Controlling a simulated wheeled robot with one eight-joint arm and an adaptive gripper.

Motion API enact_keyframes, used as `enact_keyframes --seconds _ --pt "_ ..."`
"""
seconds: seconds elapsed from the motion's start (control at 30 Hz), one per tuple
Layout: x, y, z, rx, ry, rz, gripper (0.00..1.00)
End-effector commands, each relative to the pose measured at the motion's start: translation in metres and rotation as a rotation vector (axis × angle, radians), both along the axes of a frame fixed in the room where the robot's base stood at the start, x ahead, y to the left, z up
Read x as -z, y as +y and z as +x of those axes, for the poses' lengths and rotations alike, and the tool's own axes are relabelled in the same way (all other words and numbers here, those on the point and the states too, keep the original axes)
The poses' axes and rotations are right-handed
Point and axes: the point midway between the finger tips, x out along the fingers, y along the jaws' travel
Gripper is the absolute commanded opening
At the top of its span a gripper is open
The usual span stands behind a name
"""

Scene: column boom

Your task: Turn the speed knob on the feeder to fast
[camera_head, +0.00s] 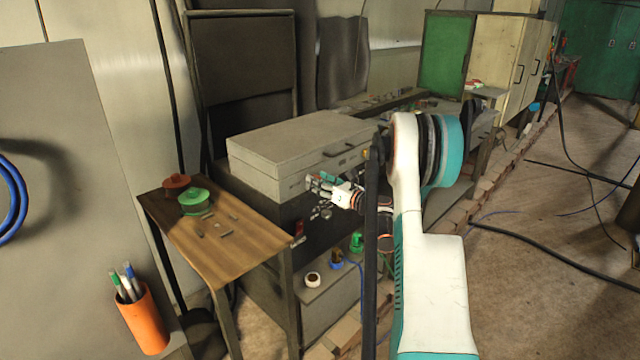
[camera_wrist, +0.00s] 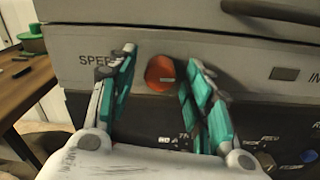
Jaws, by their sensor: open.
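The feeder (camera_head: 290,143) is a grey box with a dark handle on its front, and its front panel (camera_wrist: 240,55) fills the upper wrist view. The speed knob (camera_wrist: 160,74) is a round orange-red knob on that panel, right of lettering that reads "SPEE" before my left finger covers the rest. My gripper (camera_wrist: 161,58) is open, with one teal finger on each side of the knob. Gaps show between the fingers and the knob, so I see no grip. The knob's pointer and setting cannot be made out. In the head view my gripper (camera_head: 318,183) is at the feeder's front, hiding the knob.
A wooden table (camera_head: 255,238) stands left of the feeder, with a green lidded item (camera_head: 194,201) and small parts. Below the panel is a dark lettered surface (camera_wrist: 270,135). An orange pen cup (camera_head: 144,318) is at lower left. Cables (camera_head: 540,245) cross the open floor at right.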

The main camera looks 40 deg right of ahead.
Motion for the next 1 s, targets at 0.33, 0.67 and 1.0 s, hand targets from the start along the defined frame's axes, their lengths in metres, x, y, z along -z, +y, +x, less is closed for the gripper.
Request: enact_keyframes --seconds 0.33,0.67,1.0 --pt "-0.001 -0.005 -0.038 0.003 0.000 0.000 0.46" --pt "0.000 -0.011 -0.100 0.002 0.000 0.000 0.46" --pt "0.000 -0.013 -0.120 0.000 0.000 0.000 0.46"
